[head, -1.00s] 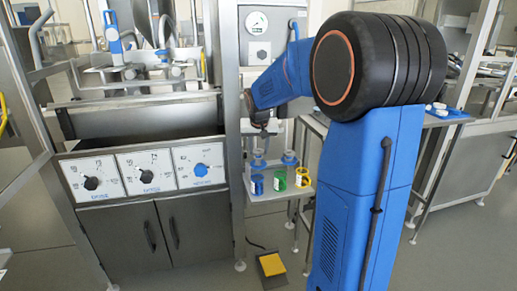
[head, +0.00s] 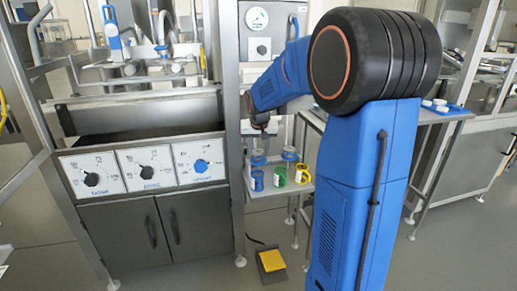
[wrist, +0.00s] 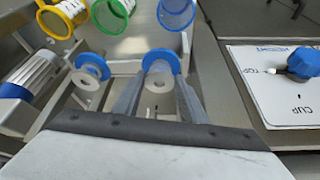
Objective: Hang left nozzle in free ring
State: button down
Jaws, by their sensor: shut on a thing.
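My gripper (wrist: 158,100) has its two grey fingers on either side of the left nozzle (wrist: 160,62), a pale part with a blue collar, and is shut on it. In the head view my gripper (head: 262,127) is directly above the left nozzle (head: 258,158) at the small rack. The nozzle's lower part is hidden. A second blue-collared nozzle (wrist: 90,70) stands beside it, apart from the fingers. Three coloured rings with labels sit along the rack's front: blue (wrist: 176,12), green (wrist: 115,12) and yellow (wrist: 62,16). No nozzle shows in them.
The rack's shelf (head: 270,200) is narrow. A steel machine with a dial panel (head: 145,168) stands close on its left. A yellow foot pedal (head: 272,260) lies on the floor below. A side table with a blue tray (head: 446,107) is at the right.

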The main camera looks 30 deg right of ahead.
dwell(0.4)
jog(key=c, duration=1)
grip_release()
jog(key=shift+o, duration=0.4)
jog(key=shift+f, duration=0.1)
jog(key=o, duration=0.4)
jog(key=shift+c, duration=0.2)
jog(key=shift+r, duration=3.55)
